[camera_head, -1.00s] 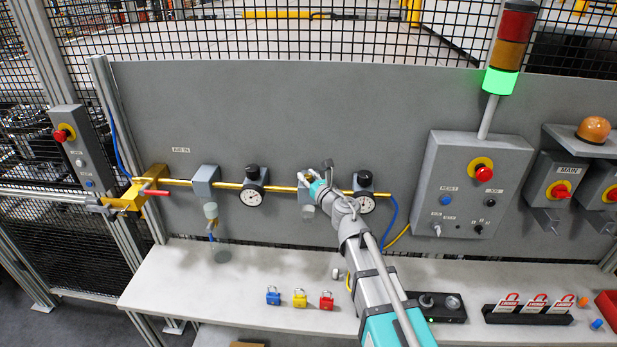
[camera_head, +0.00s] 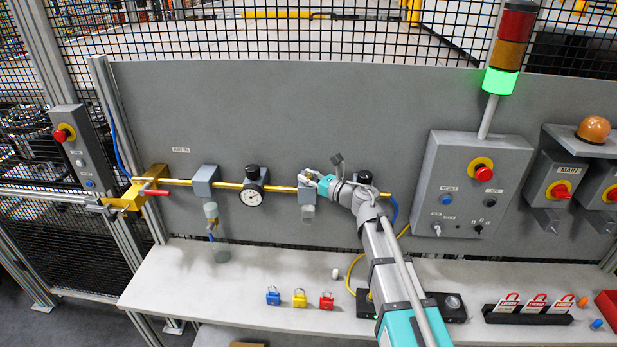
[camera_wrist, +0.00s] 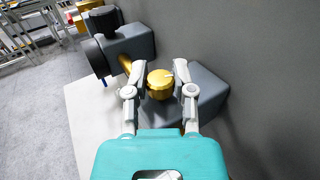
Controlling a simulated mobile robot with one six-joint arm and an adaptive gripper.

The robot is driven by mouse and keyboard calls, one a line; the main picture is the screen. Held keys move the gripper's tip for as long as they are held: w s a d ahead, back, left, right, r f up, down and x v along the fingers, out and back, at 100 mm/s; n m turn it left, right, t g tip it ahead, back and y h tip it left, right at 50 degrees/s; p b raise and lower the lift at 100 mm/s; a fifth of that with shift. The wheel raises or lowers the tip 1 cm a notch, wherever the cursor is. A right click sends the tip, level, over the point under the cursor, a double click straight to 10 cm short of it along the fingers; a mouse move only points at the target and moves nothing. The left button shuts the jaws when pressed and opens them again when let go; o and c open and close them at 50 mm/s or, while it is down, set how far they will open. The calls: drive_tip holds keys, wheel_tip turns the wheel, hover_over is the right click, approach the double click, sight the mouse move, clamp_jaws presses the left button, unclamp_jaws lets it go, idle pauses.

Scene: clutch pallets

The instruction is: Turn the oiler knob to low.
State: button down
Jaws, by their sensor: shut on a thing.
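The oiler is a grey block (camera_head: 306,193) on the brass air line, right of the first gauge. Its yellow-gold knob (camera_wrist: 160,84) shows from above in the wrist view. My gripper (camera_head: 312,178) is at the top of this block. In the wrist view, the two fingers of my gripper (camera_wrist: 161,80) are on either side of the knob and closed on it. In the head view the knob is hidden by my gripper. I cannot read any low mark or the knob's setting.
A black-knobbed regulator with a round gauge (camera_head: 252,194) is left of the oiler. A grey filter block (camera_head: 205,181) and the brass valve with red handle (camera_head: 150,190) are further left. The grey panel is close behind. Padlocks (camera_head: 299,298) stand on the white bench below.

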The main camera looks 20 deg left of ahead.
drive_tip(key=shift+w, duration=0.1)
drive_tip(key=shift+c, duration=2.2)
unclamp_jaws()
drive_tip(key=shift+v, duration=0.9)
drive_tip(key=v, duration=1)
drive_tip(key=shift+d, duration=0.1)
